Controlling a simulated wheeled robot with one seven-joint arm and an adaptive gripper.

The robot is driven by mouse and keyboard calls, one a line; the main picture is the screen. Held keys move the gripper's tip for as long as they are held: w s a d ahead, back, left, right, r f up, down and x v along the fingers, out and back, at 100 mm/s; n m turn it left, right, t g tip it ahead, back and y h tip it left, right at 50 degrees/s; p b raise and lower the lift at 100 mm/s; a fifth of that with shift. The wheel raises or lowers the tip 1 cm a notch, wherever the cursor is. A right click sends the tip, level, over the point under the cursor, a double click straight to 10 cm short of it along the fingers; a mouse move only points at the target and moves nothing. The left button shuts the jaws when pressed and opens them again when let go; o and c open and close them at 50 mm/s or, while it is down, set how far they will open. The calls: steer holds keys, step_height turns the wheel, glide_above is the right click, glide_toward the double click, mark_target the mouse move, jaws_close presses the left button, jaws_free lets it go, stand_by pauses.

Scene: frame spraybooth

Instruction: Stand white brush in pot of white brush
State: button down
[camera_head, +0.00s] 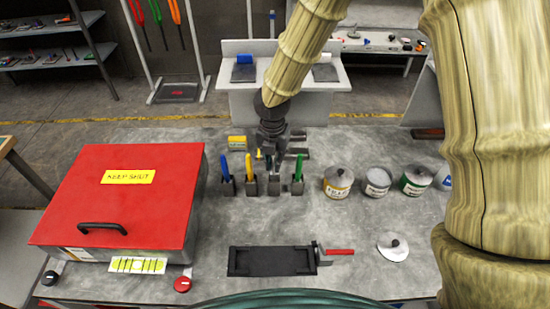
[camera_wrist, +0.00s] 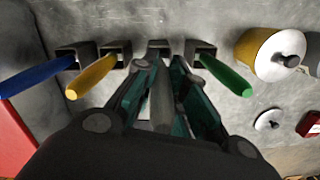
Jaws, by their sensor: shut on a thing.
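My gripper (camera_head: 273,158) is shut on the pale grey-white brush, over the row of small dark square pots. In the wrist view, the white brush (camera_wrist: 163,100) is a pale handle between the two fingers (camera_wrist: 165,95). The third pot from the left (camera_head: 274,188), the white brush's place in the row, is right below my gripper; its rim also shows in the wrist view (camera_wrist: 160,44). The brush lines up with this pot, but I cannot tell whether its lower end is inside. Its lower end is hidden in the wrist view.
Blue (camera_head: 224,167), yellow (camera_head: 249,168) and green (camera_head: 298,168) brushes stand in neighbouring pots, close on both sides. Several paint cans (camera_head: 338,182) stand to the right. A red-lidded box (camera_head: 130,205) is left. A black tray (camera_head: 270,261) and round lid (camera_head: 393,247) lie in front.

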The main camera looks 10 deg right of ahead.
steer(key=shift+f+b, duration=0.4)
steer(key=shift+f, duration=0.7)
stand_by(0.8)
steer(key=c, duration=1.4)
jaws_free()
steer(key=shift+o, duration=0.2)
step_height(320, 180, up, 12)
steer(key=s, duration=0.1)
steer(key=shift+a, duration=0.2)
